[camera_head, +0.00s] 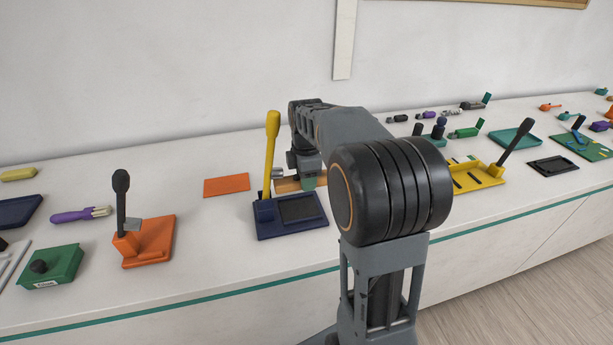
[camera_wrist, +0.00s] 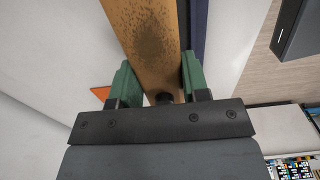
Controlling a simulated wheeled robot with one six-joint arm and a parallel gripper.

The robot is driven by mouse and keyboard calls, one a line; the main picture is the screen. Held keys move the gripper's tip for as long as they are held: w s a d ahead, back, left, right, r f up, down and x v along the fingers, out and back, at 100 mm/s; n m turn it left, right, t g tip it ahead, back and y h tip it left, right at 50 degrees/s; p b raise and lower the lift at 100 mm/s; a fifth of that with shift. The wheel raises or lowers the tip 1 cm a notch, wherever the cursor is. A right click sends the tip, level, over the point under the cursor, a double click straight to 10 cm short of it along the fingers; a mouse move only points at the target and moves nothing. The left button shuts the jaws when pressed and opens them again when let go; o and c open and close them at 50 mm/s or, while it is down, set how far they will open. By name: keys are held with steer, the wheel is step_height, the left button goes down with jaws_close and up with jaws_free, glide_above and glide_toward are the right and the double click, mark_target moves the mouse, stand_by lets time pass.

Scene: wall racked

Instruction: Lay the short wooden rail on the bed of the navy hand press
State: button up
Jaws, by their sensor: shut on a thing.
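My gripper (camera_wrist: 160,82) has its green fingers shut on the short wooden rail (camera_wrist: 150,30), one finger on each side. The rail is orange-brown with a dark speckled patch. In the head view, part of the rail (camera_head: 287,186) shows just behind the navy hand press (camera_head: 290,229), with my gripper (camera_head: 309,180) at its right. The press has a tall yellow lever and a dark flat bed (camera_head: 300,208) with nothing on it. A navy strip runs along the rail's right side in the wrist view. My arm hides the rail's right end in the head view.
An orange flat plate (camera_head: 226,185) lies behind and left of the navy press. An orange press (camera_head: 150,240) with a black lever stands farther left. A yellow press (camera_head: 480,177) stands to the right, beyond my arm. The white counter is clear in front of the navy press.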

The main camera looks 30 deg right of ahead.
mark_target(306, 207)
steer(key=shift+f+b, duration=2.45)
steer(key=shift+f, duration=1.4)
steer(key=shift+f+b, duration=0.35)
steer(key=shift+f, duration=0.25)
steer(key=o, duration=1.2)
steer(key=shift+c, duration=0.2)
step_height(306, 207, up, 14)
steer(key=shift+f+p, duration=0.1)
steer(key=shift+p, duration=0.6)
steer(key=shift+s, duration=0.1)
